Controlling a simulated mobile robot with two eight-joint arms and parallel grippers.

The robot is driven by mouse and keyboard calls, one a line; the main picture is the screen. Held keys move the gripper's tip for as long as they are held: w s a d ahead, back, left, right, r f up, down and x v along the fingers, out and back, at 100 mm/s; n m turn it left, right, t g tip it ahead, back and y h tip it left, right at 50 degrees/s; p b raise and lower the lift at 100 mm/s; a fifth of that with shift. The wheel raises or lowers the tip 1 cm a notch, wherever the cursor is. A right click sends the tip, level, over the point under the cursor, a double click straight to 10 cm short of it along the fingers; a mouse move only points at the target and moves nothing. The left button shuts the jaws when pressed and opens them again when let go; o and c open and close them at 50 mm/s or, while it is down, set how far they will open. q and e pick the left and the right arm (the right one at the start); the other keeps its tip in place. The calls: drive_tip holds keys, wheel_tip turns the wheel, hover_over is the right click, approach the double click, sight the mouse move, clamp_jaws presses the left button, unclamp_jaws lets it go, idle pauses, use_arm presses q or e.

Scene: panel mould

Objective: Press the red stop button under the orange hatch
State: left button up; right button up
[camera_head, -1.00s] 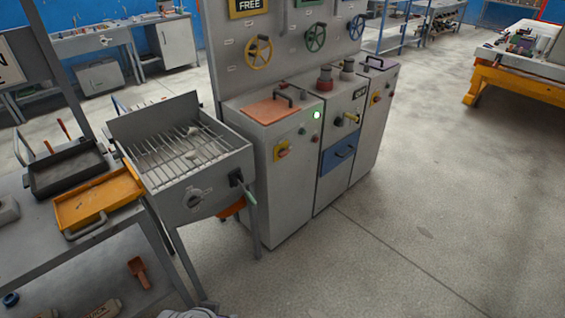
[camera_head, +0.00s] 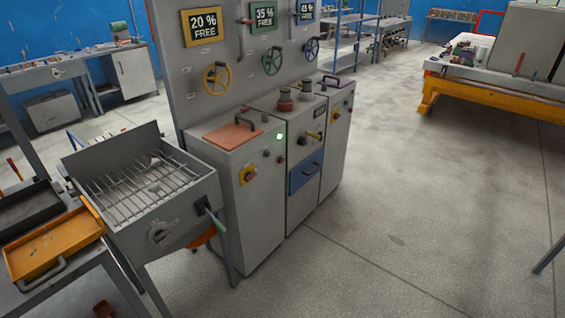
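The orange hatch (camera_head: 232,134) is a flat lid with a dark handle (camera_head: 246,120) on top of the left grey cabinet (camera_head: 245,200). It lies closed, and whatever is under it is hidden. The cabinet front has a lit green lamp (camera_head: 280,136) and a red switch on a yellow plate (camera_head: 248,174). A red stop button is not visible. Neither of my grippers is in view.
A grey grill-like sieve box (camera_head: 150,190) stands left of the cabinet, beside an orange tray (camera_head: 52,247). More cabinets with a blue drawer (camera_head: 306,171) adjoin on the right. A panel with handwheels (camera_head: 216,78) rises behind. Open concrete floor (camera_head: 430,200) lies to the right.

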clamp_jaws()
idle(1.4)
